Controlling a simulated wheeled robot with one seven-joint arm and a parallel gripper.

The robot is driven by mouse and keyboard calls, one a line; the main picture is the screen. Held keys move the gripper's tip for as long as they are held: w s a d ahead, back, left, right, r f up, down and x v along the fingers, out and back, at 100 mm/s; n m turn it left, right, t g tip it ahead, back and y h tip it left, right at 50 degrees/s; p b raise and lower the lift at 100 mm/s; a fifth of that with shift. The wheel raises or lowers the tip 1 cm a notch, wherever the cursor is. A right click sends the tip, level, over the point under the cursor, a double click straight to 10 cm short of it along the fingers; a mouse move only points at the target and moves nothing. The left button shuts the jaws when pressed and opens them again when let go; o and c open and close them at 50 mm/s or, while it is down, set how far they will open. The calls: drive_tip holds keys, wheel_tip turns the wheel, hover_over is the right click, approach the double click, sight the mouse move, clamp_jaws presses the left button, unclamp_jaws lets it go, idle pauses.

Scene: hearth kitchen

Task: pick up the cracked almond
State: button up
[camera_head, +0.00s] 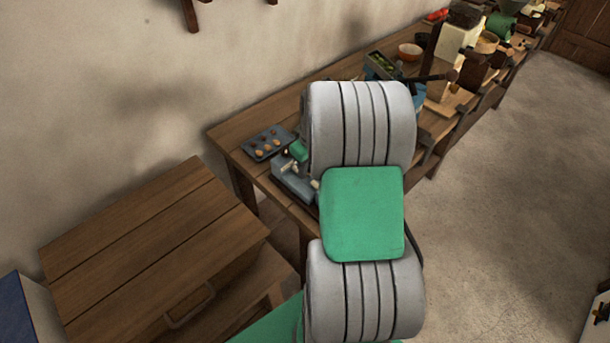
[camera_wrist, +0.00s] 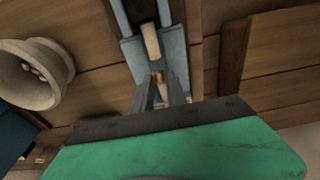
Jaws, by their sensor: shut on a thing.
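In the wrist view, my gripper (camera_wrist: 158,88) points down at a blue-grey device (camera_wrist: 136,60) on the wooden table, with its fingers close together. A small brown piece, which looks like the almond (camera_wrist: 157,77), is between the fingertips. They are shut on it, right at the device's near end by a pale cylinder (camera_wrist: 150,40). The almond is too small to show its cracks, and I cannot tell whether it still touches the device. In the head view, my arm hides the gripper and the almond.
In the head view, a dark tray (camera_head: 255,154) with several small brown pieces lies at the table's near left corner. A wooden chest (camera_head: 150,250) stands at the lower left.

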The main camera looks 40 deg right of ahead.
drive_tip(key=shift+r, duration=0.6)
drive_tip(key=shift+r+p, duration=0.1)
drive_tip(key=shift+p, duration=0.2)
drive_tip(key=shift+r+p, duration=1.85)
drive_tip(key=shift+r, duration=1.05)
